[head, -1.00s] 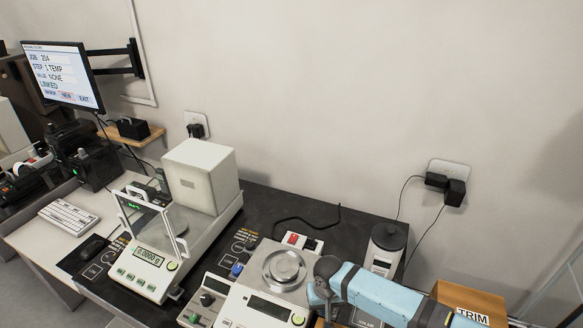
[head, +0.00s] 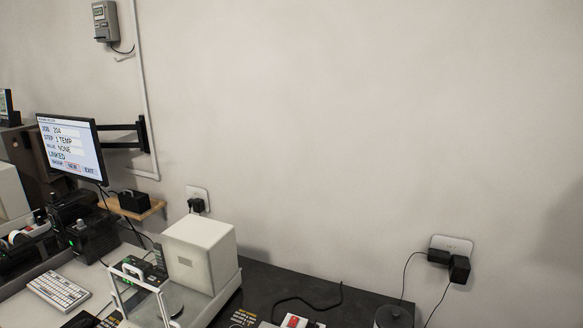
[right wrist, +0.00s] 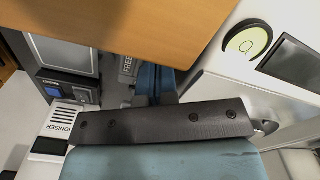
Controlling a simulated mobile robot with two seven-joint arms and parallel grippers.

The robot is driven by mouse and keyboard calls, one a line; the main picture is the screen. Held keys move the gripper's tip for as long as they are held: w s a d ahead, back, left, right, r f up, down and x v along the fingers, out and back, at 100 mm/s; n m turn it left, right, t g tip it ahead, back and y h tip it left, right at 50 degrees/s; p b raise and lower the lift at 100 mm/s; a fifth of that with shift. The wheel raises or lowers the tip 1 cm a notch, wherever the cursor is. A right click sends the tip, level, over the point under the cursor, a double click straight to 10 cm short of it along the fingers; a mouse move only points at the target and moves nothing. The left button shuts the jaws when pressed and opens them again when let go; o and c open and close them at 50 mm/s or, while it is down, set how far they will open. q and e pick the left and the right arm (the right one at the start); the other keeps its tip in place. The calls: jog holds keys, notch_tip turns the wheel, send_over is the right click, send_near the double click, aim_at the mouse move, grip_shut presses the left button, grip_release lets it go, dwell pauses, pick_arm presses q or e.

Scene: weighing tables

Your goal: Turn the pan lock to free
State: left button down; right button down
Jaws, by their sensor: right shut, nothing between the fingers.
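My right gripper (right wrist: 156,80) shows in the right wrist view as narrow bluish fingers beyond a dark screwed bar. It is shut and empty. A label reading FREE (right wrist: 127,66) is just left of the fingers, partly cut off by what is around it. The pan lock itself cannot be made out in either view. In the head view, a balance with a tall white housing (head: 200,254) stands at the lower middle, its front cut off by the frame. Neither of my grippers is in the head view.
In the right wrist view, a wooden surface (right wrist: 120,22) fills the top, a white instrument with a yellow-green bubble level (right wrist: 244,40) is at right, and a box marked IONISER (right wrist: 66,118) is at left. The head view shows a monitor (head: 70,148) and bare wall.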

jog(key=shift+s+a+r+p, duration=0.1)
jog(key=shift+s+p, duration=0.25)
jog(key=shift+p, duration=0.05)
jog(key=shift+r, duration=0.2)
jog(key=shift+r+p, duration=0.4)
jog(key=shift+r, duration=2.35)
